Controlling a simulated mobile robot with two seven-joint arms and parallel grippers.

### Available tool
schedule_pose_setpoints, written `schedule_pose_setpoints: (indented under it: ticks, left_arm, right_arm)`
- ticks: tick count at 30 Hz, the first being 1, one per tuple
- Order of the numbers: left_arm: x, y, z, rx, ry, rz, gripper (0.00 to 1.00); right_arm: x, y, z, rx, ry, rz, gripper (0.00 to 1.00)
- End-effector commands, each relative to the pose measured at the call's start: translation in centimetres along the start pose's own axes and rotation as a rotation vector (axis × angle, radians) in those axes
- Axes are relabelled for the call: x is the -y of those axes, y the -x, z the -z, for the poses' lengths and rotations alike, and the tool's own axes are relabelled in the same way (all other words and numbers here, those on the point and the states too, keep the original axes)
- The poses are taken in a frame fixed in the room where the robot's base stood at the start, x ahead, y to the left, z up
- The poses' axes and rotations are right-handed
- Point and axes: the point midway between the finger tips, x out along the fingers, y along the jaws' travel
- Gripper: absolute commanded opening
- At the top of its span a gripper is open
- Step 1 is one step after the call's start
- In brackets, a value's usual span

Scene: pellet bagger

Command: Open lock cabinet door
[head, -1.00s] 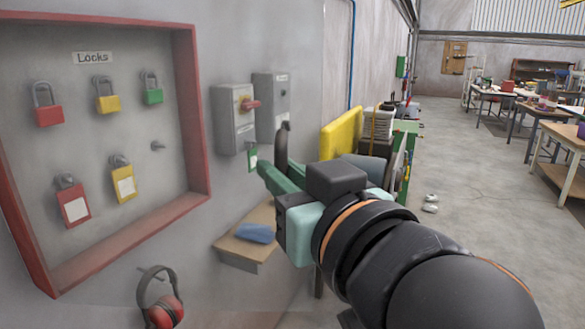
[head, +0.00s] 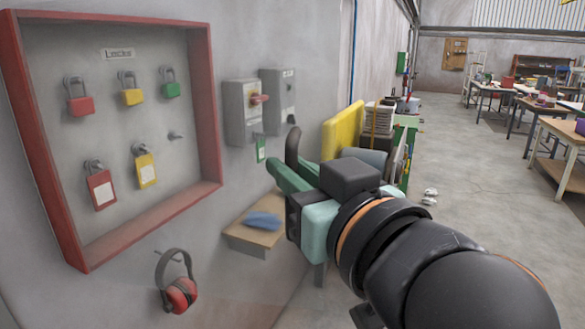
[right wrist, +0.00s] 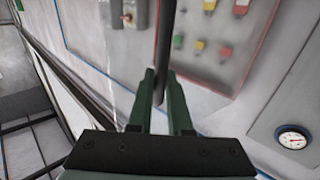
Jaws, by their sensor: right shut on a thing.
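The lock cabinet (head: 214,105) is a red-framed box on the grey wall, at the left of the head view. Its front looks uncovered, with padlocks and a "Locks" label visible inside. It also shows in the right wrist view (right wrist: 246,58). My right gripper (head: 281,176) is to the right of the cabinet, its green fingers shut on a dark bar-like handle (head: 292,145). In the right wrist view the bar (right wrist: 164,45) rises between the fingers (right wrist: 160,82). I cannot make out a door panel attached to it. My left gripper is out of view.
Grey switch boxes (head: 244,112) are on the wall behind my right gripper. A small wooden shelf (head: 247,237) holds a blue item. Red ear muffs (head: 180,294) hang below the cabinet. A yellow panel (head: 343,130) stands beyond. The floor at right is open towards the workbenches.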

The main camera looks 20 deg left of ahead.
Motion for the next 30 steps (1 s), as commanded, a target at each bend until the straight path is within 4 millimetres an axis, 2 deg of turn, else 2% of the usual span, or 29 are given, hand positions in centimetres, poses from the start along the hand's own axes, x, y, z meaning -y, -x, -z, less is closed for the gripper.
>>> schedule_pose_setpoints:
  ticks: [3, 4, 12, 20, 23, 26, 30]
  left_arm:
    - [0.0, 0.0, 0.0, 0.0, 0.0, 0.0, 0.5]
    - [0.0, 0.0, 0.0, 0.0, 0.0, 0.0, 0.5]
    - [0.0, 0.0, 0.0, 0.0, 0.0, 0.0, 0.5]
    - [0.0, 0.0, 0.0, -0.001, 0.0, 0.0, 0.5]
    - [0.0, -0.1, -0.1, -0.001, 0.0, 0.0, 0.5]
    - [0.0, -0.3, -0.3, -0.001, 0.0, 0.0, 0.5]
    - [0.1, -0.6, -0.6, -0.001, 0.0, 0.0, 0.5]
  right_arm:
    - [0.1, 0.0, 0.0, -0.001, 0.0, 0.003, 0.0]
    - [0.1, 0.0, 0.0, -0.001, 0.0, 0.003, 0.18]
    - [0.1, 0.0, 0.0, -0.001, 0.0, 0.001, 0.47]
    - [0.0, 0.1, 0.0, -0.001, 0.0, 0.0, 0.47]
    - [0.0, 0.7, 0.0, -0.001, 0.0, 0.0, 0.47]
    - [0.1, 2.0, 0.0, -0.004, 0.0, 0.001, 0.47]
    - [0.1, 5.1, -0.1, -0.006, 0.001, 0.003, 0.47]
